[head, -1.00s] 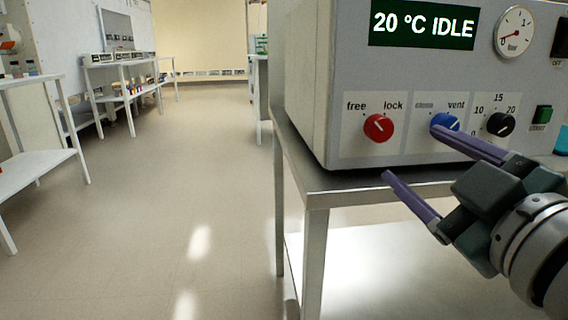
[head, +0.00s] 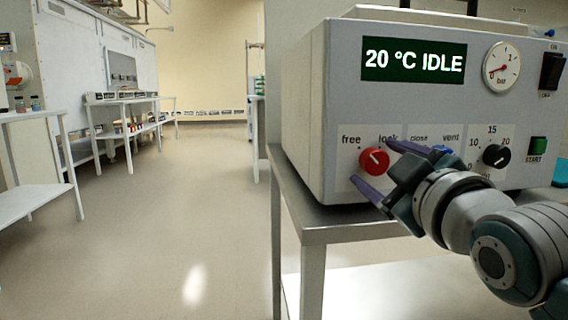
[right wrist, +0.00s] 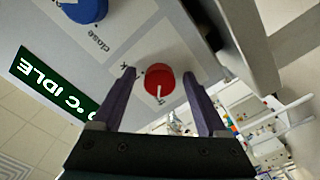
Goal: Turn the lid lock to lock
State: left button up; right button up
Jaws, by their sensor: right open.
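The lid lock is a red round knob (head: 374,160) on the front panel of the grey device (head: 320,110), below the labels "free" and "lock". Its white mark points up and left, toward "free". My right gripper (head: 370,162) is open in front of the knob, one finger at its upper right and one at its lower left. In the right wrist view the red knob (right wrist: 160,79) shows between the two fingertips (right wrist: 158,74), with a gap on each side. I cannot tell how far the tips are from the panel. My left gripper is not in view.
A blue knob (head: 442,150) sits right of the red one, partly hidden by my gripper. Further right are a black dial (head: 497,156) and a green start button (head: 538,146). The device stands on a metal table (head: 312,226).

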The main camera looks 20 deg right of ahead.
grip_shut()
dwell(0.4)
